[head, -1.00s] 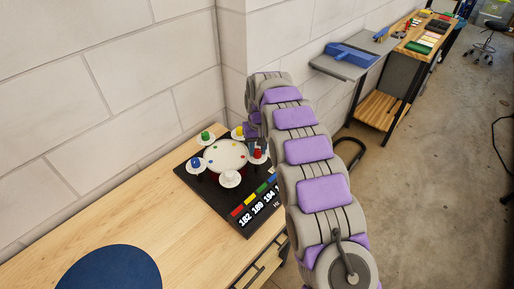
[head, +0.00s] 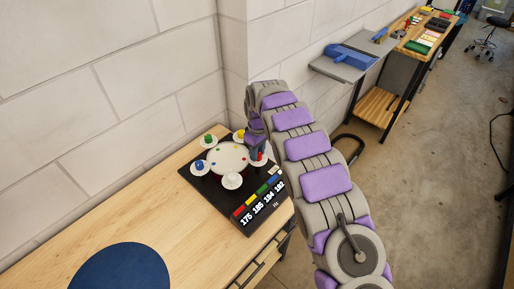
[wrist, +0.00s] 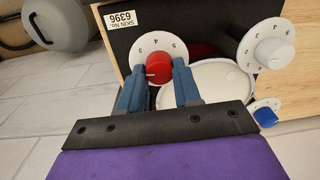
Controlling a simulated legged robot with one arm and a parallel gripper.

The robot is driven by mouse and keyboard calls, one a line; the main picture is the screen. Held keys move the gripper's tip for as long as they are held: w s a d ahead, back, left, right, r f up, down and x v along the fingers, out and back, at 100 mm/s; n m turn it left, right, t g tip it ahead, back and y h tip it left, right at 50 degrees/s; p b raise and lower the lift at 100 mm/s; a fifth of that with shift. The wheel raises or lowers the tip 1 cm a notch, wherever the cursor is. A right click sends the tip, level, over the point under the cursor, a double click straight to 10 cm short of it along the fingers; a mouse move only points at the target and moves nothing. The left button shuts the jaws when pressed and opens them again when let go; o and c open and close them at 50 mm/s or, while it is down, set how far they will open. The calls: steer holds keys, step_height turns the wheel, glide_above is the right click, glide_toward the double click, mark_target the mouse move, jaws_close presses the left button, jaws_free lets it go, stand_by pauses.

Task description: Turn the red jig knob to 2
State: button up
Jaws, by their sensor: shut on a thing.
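The red jig knob (head: 261,157) sits on a white dial at the right of the black jig board (head: 205,187). In the wrist view the red knob (wrist: 158,70) lies between the two blue fingers of my gripper (wrist: 158,66), which is shut on it. A light line on the knob points left in that view. Marks ring the white dial (wrist: 150,45), but they are too small to read surely. In the head view my gripper (head: 257,145) partly covers the knob.
A white drumhead (head: 228,155) stands mid-board, ringed by green (head: 208,139), yellow (head: 240,134), blue (head: 199,164) and white (head: 232,180) knobs. Colour-marked numbers (head: 262,203) line the board's front. A blue disc (head: 120,270) lies on the wooden bench. The wall is close behind.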

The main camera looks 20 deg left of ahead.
steer(key=shift+r+n+p, duration=0.1)
steer(key=shift+n+p, duration=0.25)
steer(key=shift+n, duration=0.25)
steer(key=o, duration=1.1)
steer(key=shift+c, duration=0.2)
step_height(320, 180, up, 17)
steer(key=w+p, duration=0.1)
steer(key=p, duration=0.1)
steer(key=shift+p, duration=0.35)
